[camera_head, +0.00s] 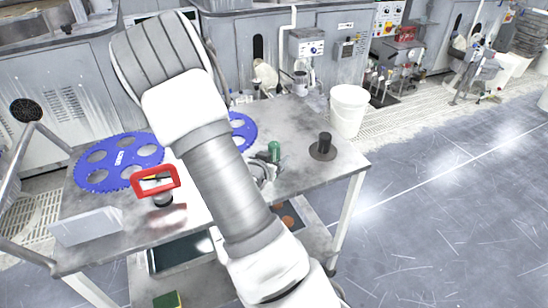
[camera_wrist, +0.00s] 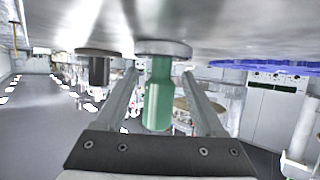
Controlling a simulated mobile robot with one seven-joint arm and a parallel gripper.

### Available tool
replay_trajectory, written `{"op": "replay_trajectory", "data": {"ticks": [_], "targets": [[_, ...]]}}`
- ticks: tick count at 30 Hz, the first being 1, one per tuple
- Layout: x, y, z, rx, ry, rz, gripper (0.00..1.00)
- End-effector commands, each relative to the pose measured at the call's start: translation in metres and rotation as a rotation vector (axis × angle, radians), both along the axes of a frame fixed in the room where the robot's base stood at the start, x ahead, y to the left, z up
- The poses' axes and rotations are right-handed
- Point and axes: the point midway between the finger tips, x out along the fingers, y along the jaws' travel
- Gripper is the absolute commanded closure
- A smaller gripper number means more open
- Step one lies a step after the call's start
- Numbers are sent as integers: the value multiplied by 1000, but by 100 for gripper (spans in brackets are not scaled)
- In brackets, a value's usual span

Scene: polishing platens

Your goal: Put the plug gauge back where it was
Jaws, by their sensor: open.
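A green-handled piece, which looks like the plug gauge (camera_head: 274,150), is upright on the grey table (camera_head: 300,178), right of my arm. In the wrist view, where the scene appears upside down, the green handle (camera_wrist: 158,100) meets a round metal disc (camera_wrist: 163,48) at the table surface. My gripper (camera_wrist: 160,76) is open, with one finger on each side of the green handle. Gaps show between the handle and both fingers. In the head view my gripper (camera_head: 262,171) is partly hidden by my arm. Whether the gauge sits in or on the disc cannot be told.
A black cylinder on a dark disc (camera_head: 323,144) stands to the right on the table. Blue toothed discs (camera_head: 120,160), a red frame (camera_head: 156,181) and a grey block (camera_head: 86,226) are on the left. A white bucket (camera_head: 348,108) is behind the table.

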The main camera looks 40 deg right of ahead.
Motion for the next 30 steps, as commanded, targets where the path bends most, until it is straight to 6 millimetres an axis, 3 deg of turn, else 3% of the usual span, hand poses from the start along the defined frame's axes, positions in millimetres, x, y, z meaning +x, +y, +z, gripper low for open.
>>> {"op": "replay_trajectory", "data": {"ticks": [5,14,30], "targets": [[-9,18,12,1,0,4,29],[-45,76,42,1,0,6,29],[-55,91,51,-2,3,0,29]]}}
